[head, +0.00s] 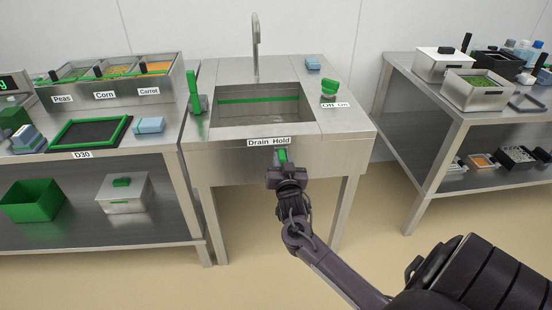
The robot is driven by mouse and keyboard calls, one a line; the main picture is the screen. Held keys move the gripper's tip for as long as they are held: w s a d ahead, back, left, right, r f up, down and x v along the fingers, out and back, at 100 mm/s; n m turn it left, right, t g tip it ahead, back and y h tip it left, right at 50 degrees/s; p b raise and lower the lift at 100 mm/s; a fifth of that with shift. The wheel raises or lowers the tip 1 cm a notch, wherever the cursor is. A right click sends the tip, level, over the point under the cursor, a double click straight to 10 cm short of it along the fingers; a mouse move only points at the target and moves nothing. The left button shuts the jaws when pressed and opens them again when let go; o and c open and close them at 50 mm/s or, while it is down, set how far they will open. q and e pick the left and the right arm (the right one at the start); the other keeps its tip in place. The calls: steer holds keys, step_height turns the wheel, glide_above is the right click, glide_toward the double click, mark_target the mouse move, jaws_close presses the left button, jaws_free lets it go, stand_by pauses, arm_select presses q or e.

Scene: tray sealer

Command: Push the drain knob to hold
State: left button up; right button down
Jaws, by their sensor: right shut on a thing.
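The green drain knob (282,155) is on the front panel of the steel sink, just below the "Drain Hold" label (283,141). My right gripper (284,163) is at the front panel, shut on the knob. The gripper body hides the lower part of the knob, so which side the knob points to is hard to tell. The sink basin (262,118) has a green line along its back wall. My left gripper is not in view.
A tap (256,45), a green lever (194,92) and a green Off/On knob (329,87) stand around the basin. The left counter holds food bins (110,95) and a black tray with a green rim (127,120). The right shelf holds containers (480,104). Floor is clear between the tables.

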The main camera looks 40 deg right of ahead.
steer(key=c, duration=1.2)
jaws_free()
steer(key=shift+s+d, duration=0.2)
steer(key=shift+d, duration=0.1)
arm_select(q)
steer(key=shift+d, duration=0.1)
arm_select(e)
steer(key=shift+a, duration=0.1)
steer(key=shift+s+a, duration=0.15)
arm_select(q)
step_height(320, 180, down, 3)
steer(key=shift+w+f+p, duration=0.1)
steer(key=shift+p, duration=0.4)
arm_select(e)
steer(key=v, duration=0.7)
steer(key=shift+s, duration=0.2)
